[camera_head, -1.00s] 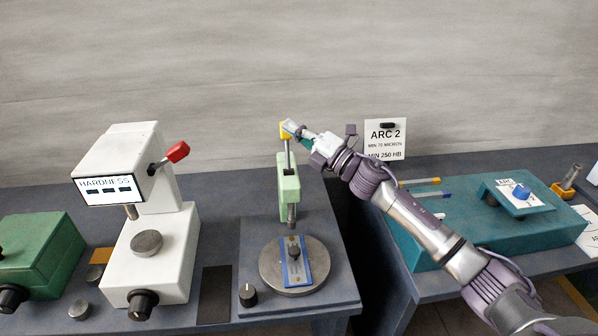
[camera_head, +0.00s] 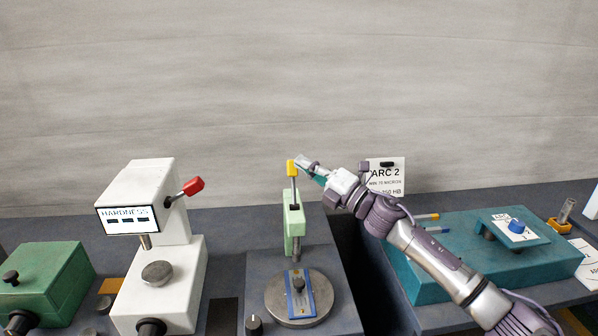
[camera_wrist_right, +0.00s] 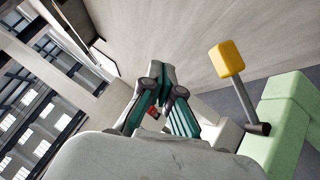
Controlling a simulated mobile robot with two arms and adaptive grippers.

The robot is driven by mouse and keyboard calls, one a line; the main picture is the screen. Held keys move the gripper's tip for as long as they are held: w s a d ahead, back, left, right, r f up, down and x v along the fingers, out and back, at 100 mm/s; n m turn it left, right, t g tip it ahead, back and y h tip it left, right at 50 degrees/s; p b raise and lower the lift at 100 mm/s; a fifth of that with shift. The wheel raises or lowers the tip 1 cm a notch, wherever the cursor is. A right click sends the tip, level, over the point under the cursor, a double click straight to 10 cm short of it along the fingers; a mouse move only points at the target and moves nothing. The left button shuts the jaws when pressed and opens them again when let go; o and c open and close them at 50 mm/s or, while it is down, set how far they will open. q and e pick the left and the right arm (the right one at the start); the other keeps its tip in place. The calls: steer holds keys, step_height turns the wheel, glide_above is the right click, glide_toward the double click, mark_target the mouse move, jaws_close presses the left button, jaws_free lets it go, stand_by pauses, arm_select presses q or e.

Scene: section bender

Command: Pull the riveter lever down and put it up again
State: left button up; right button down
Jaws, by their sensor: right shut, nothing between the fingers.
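The riveter is the light green press (camera_head: 294,222) on the middle bench, with a round metal base and a blue-edged plate on it. Its lever stands up, with a yellow handle (camera_head: 292,168) at the top. The handle also shows in the right wrist view (camera_wrist_right: 229,59), on a dark rod beside the green body (camera_wrist_right: 283,135). My right gripper (camera_head: 303,162) is shut and empty, close to the right of the handle in the head view. In the wrist view its fingertips (camera_wrist_right: 160,82) are apart from the handle. My left gripper is out of view.
A white hardness tester (camera_head: 165,215) with a red-tipped lever (camera_head: 194,186) stands to the left. A teal machine (camera_head: 470,255) is on the right bench, beyond a dark gap. The ARC 2 sign (camera_head: 386,176) is behind my right arm. Above the riveter is clear.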

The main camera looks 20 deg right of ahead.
arm_select(q)
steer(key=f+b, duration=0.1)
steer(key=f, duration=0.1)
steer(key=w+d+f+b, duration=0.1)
steer(key=shift+b, duration=0.35)
arm_select(e)
steer(key=s+d+r, duration=0.2)
steer(key=s+d, duration=0.3)
steer(key=shift+s, duration=0.15)
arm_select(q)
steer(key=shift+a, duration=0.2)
